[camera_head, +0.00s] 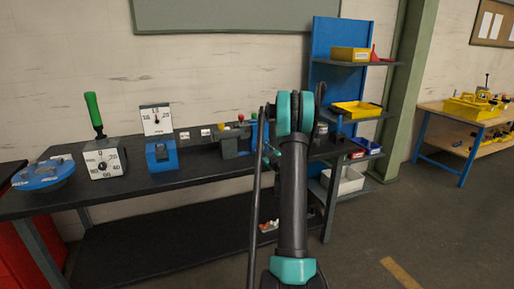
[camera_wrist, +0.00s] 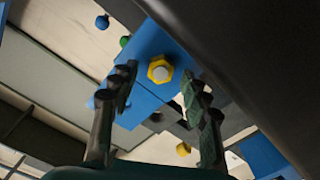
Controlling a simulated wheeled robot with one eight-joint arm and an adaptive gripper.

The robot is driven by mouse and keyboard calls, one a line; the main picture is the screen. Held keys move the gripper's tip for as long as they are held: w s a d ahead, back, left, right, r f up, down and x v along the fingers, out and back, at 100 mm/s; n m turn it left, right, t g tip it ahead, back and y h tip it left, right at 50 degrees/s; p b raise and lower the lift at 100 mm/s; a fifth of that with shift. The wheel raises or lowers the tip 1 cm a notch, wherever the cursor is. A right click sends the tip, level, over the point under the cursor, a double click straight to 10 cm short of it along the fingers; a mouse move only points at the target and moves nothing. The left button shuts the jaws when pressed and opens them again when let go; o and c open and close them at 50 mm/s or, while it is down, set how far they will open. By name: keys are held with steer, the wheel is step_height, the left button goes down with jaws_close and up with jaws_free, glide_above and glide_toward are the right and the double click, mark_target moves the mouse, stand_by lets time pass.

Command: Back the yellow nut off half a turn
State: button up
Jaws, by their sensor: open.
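The yellow nut (camera_wrist: 152,75) shows in the wrist view as a hexagon around a pale round bolt end, on a blue plate (camera_wrist: 145,106). My gripper (camera_wrist: 159,82) is open, with one dark finger on each side of the nut in the picture. A gap shows between the nut and each finger, so nothing is held. I cannot tell how far the fingertips are from the plate in depth. In the head view my arm blocks part of the bench, and I cannot make out the nut there.
The dark workbench (camera_head: 130,193) carries a green-handled lever box (camera_head: 104,160), a blue gauge stand (camera_head: 161,155) and a round blue device (camera_head: 48,175). A blue shelf rack (camera_head: 337,50) with yellow bins stands right of my arm. A yellow knob (camera_wrist: 183,149) is near the right finger in the wrist view.

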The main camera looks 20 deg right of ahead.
steer(key=shift+w, duration=0.3)
steer(key=shift+c, duration=0.3)
jaws_close()
